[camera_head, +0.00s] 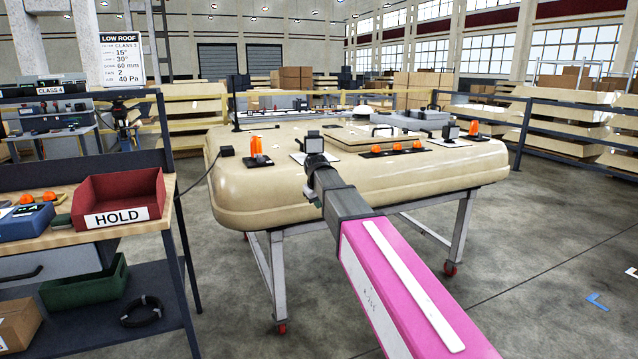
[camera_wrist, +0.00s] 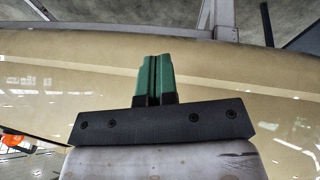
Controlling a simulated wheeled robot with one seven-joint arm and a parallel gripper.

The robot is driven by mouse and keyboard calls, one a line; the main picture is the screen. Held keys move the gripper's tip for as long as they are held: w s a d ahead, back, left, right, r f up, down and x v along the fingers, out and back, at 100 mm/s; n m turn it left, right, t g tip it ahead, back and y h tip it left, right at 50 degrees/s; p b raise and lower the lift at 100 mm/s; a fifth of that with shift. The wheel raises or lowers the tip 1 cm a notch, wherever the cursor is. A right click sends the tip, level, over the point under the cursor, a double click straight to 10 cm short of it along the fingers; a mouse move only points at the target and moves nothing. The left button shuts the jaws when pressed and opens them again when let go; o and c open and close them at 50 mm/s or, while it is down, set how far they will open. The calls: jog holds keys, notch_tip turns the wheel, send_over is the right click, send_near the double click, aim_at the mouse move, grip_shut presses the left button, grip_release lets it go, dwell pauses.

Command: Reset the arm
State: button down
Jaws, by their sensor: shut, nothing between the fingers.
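My arm reaches from the lower right of the head view toward a beige cab roof panel (camera_head: 420,182) on a wheeled trolley (camera_head: 464,225). In the wrist view my gripper (camera_wrist: 153,62) has two green fingers pressed side by side, shut and empty. The beige panel (camera_wrist: 60,62) lies behind the fingers, with its edge and a grey trolley bar beyond it. I cannot tell the gap between the fingertips and the panel.
Orange parts (camera_head: 256,146) and small dark devices stand on the panel. A red HOLD bin (camera_head: 118,202) sits on the workbench at left. A dark railing (camera_head: 570,104) runs behind at right. The floor (camera_head: 540,270) at right is clear.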

jog(key=s+d+f+m+g, duration=0.1)
jog(key=s+d+f+m, duration=0.1)
jog(key=s+d+f, duration=0.4)
jog(key=s+d+f+m+g, duration=0.2)
jog(key=s+d+f, duration=0.5)
jog(key=s+f, duration=0.4)
jog(key=s+d+f+m+g, duration=0.1)
jog(key=s+d+f+m, duration=0.1)
jog(key=s+d+f, duration=0.4)
jog(key=s+f, duration=0.3)
jog(key=s, duration=0.2)
jog(key=shift+s+d+f, duration=0.15)
jog(key=shift+s+f, duration=0.05)
jog(key=shift+f, duration=0.1)
